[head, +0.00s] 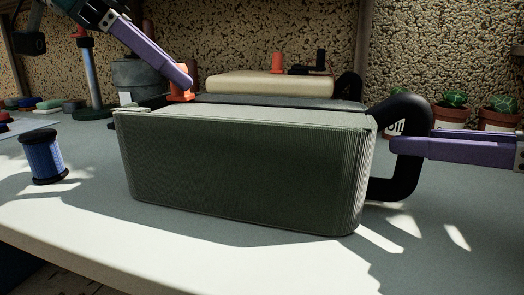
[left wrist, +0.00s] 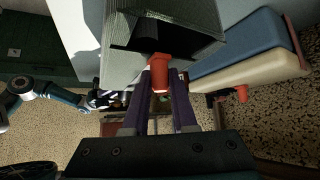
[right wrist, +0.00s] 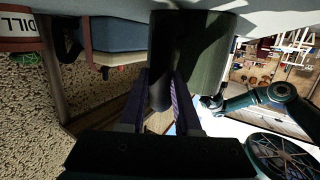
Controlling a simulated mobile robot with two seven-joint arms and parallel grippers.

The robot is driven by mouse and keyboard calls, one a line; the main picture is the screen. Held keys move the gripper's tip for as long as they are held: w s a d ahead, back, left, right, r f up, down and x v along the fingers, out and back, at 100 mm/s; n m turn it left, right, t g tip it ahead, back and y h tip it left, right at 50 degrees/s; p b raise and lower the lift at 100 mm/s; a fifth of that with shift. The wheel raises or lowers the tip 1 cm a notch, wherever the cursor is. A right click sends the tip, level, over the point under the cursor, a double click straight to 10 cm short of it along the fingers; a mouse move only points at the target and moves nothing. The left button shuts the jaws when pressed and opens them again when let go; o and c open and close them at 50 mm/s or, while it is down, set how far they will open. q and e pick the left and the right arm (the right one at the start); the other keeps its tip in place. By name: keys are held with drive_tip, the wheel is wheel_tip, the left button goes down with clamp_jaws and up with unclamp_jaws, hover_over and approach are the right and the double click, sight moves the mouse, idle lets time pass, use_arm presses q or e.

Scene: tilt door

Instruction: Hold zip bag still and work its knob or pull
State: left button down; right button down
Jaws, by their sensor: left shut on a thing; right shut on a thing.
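The zip bag (head: 240,165) is a dark green, ribbed, box-shaped bag standing upright on the table. An orange pull (head: 180,97) stands at the left of its top. My left gripper (head: 187,86) is shut on this pull from above; the left wrist view shows the orange pull (left wrist: 160,72) between the fingertips. A thick black loop handle (head: 386,189) juts from the bag's right side. My right gripper (head: 402,147) is shut on the handle from the right; the right wrist view shows the handle (right wrist: 160,92) between the fingers. The bag's far side is hidden in the head view.
A cream-topped box (head: 270,84) with its own orange knob (head: 278,63) stands close behind the bag. A blue spool (head: 43,157) stands at the left. Potted cacti (head: 453,112) stand at the back right. The table (head: 90,215) is clear in front of the bag.

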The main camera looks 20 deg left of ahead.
sight(145, 100)
use_arm(q)
drive_tip(key=shift+a, duration=2.2)
use_arm(e)
drive_tip(key=shift+f, duration=0.1)
use_arm(q)
drive_tip(key=c, duration=0.7)
unclamp_jaws()
drive_tip(key=shift+r, duration=3.5)
drive_tip(key=v, duration=0.7)
drive_tip(key=shift+s+a+r, duration=0.1)
drive_tip(key=shift+r, duration=0.1)
